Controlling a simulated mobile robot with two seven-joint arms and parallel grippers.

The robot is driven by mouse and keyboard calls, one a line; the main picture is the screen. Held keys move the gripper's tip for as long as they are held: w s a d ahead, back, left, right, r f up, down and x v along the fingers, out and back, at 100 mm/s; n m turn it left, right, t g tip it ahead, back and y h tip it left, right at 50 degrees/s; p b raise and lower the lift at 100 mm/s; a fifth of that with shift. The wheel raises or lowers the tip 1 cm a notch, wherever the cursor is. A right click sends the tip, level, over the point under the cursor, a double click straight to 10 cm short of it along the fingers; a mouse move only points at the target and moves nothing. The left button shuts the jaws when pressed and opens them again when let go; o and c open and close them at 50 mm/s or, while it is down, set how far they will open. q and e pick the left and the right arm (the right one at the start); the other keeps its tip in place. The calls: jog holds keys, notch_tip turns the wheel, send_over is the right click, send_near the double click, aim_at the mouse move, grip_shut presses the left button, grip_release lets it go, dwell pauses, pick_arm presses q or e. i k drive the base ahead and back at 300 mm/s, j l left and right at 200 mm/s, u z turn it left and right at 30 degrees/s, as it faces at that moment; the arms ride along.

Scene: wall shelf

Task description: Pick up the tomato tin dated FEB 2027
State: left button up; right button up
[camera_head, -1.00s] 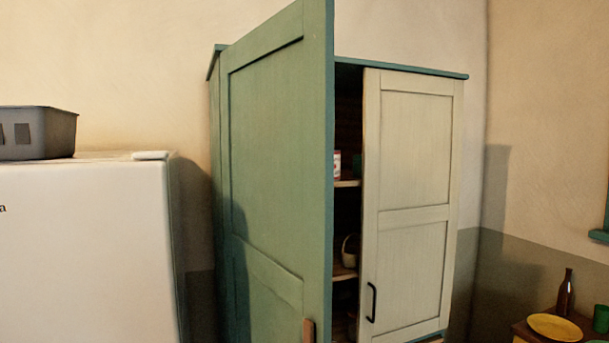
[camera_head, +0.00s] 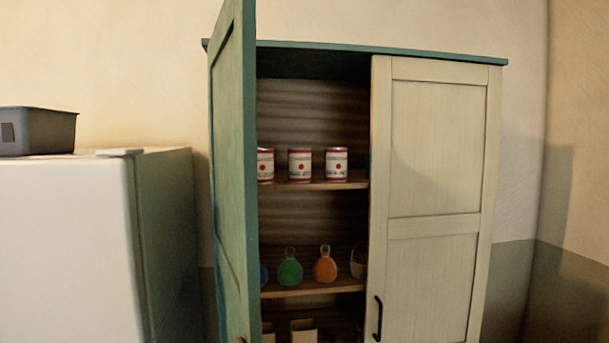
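Three white-and-red tins stand upright in a row on the upper shelf (camera_head: 312,186) of the cabinet: a left tin (camera_head: 265,166), a middle tin (camera_head: 300,166) and a right tin (camera_head: 336,164). Each has a red round mark and dark lettering below it. The lettering is too small to read, so I cannot tell which is dated FEB 2027. The left tin is partly hidden by the open green door (camera_head: 233,180). Neither of my grippers is in view.
The cream right door (camera_head: 435,150) is shut, with a black handle (camera_head: 377,318). The shelf below holds a green flask (camera_head: 290,270), an orange flask (camera_head: 325,267) and a basket (camera_head: 358,262). A white fridge (camera_head: 65,245) with a grey bin (camera_head: 38,131) stands left.

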aim_at(335, 158)
jog(key=l+u, duration=0.2)
jog(key=l, duration=0.55)
jog(key=j, duration=0.55)
jog(key=i+l, duration=0.45)
jog(key=l, duration=0.25)
jog(key=i+l, duration=0.25)
jog(key=l, duration=0.15)
